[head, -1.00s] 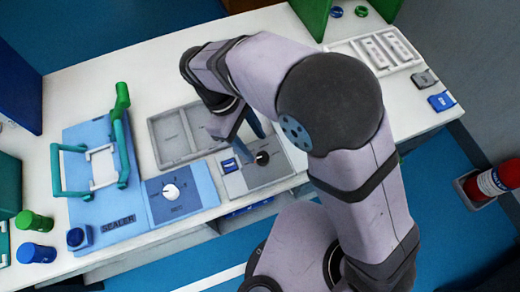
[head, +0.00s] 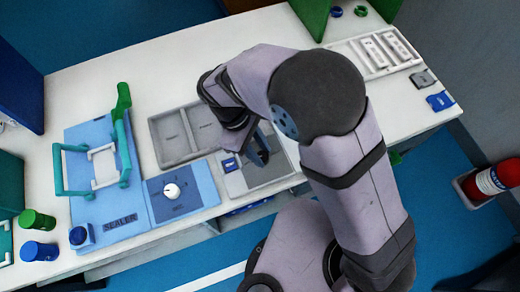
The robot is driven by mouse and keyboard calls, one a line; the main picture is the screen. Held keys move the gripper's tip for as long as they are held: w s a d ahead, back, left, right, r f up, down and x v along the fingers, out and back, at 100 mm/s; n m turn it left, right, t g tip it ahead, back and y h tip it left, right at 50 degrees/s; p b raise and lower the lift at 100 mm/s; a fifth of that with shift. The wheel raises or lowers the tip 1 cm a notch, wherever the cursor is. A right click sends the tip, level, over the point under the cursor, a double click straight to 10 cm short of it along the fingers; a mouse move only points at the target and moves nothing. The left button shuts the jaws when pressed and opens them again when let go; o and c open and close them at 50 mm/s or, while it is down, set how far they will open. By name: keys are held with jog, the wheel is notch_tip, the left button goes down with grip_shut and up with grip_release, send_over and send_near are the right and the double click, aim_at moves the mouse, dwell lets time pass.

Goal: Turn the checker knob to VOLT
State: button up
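A grey panel unit (head: 262,180) at the front edge of the table, with a small blue display (head: 231,164), looks like the checker, though I cannot read its label. Its dark knob is largely hidden by my gripper (head: 260,156), which points down right at it. I cannot see whether the fingers touch the knob or how far they are open. The knob's pointer and the VOLT mark cannot be made out.
A blue panel with a white knob (head: 172,191) is just left. Beyond it stands the blue sealer (head: 107,222) with a raised green handle frame (head: 59,170). A grey two-part tray (head: 170,138) lies behind. A white tray (head: 347,50) is at back right.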

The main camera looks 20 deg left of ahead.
jog(key=shift+r+m, duration=0.1)
jog(key=shift+m, duration=0.2)
jog(key=m+p, duration=0.1)
jog(key=m+g, duration=0.1)
jog(key=m, duration=0.1)
jog(key=m+g+p, duration=0.1)
jog(key=shift+w+r+m+p, duration=0.1)
jog(key=shift+w+m+p, duration=0.15)
jog(key=shift+m+p, duration=0.05)
jog(key=m+y, duration=0.1)
jog(key=m, duration=0.1)
jog(key=m+g+p, duration=0.1)
jog(key=m, duration=0.2)
jog(key=shift+w+d+m+g+y+p, duration=0.1)
jog(key=shift+w+m+g+y+p, duration=0.05)
jog(key=shift+m+g+y+p, duration=0.2)
dwell(0.3)
jog(key=o, duration=1)
jog(key=shift+o, duration=0.2)
jog(key=b+v, duration=0.2)
jog(key=v, duration=0.5)
